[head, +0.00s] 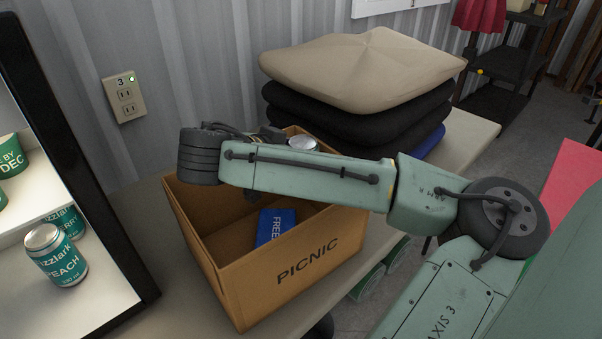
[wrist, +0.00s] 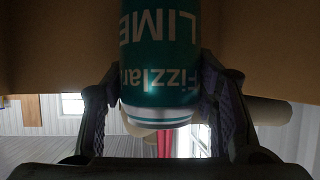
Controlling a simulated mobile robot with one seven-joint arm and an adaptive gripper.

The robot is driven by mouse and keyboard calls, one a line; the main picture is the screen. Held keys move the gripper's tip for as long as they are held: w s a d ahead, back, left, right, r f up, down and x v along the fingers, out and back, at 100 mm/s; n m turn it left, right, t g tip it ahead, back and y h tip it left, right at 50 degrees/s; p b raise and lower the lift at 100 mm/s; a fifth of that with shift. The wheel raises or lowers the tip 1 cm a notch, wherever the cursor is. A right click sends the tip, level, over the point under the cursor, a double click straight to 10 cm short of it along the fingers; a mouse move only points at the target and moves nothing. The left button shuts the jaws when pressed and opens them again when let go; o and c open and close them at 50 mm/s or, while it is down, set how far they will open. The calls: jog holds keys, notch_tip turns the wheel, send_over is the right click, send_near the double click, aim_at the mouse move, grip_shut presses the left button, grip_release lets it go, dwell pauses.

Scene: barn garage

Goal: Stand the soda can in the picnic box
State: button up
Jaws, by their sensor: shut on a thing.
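My gripper (wrist: 160,82) is shut on a teal soda can (wrist: 160,55) marked LIME, seen upside down in the wrist view. In the head view a silver can lid (head: 303,143) shows just behind my forearm, at the far side of the picnic box, and it looks upright. The rest of the can and most of my gripper are hidden there by my arm. The open cardboard picnic box (head: 308,268) stands on the table. I cannot tell whether the can touches the box floor.
A blue pack (head: 274,226) lies inside the box. Stacked cushions (head: 360,75) stand behind it on the table (head: 180,300). At the left, a lit black-framed cabinet (head: 120,225) holds a peach can (head: 57,256) and other cans. My arm crosses above the box.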

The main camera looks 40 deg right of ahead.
notch_tip(320, 180, down, 5)
jog(key=shift+p, duration=0.3)
jog(key=shift+f+b, duration=0.55)
jog(key=shift+b, duration=0.2)
jog(key=o, duration=1.4)
jog(key=shift+r+p, duration=0.7)
jog(key=shift+p, duration=0.1)
jog(key=shift+a, duration=0.35)
jog(key=b+v, duration=0.1)
jog(key=v, duration=0.5)
jog(key=shift+a+r, duration=0.2)
jog(key=shift+a, duration=0.15)
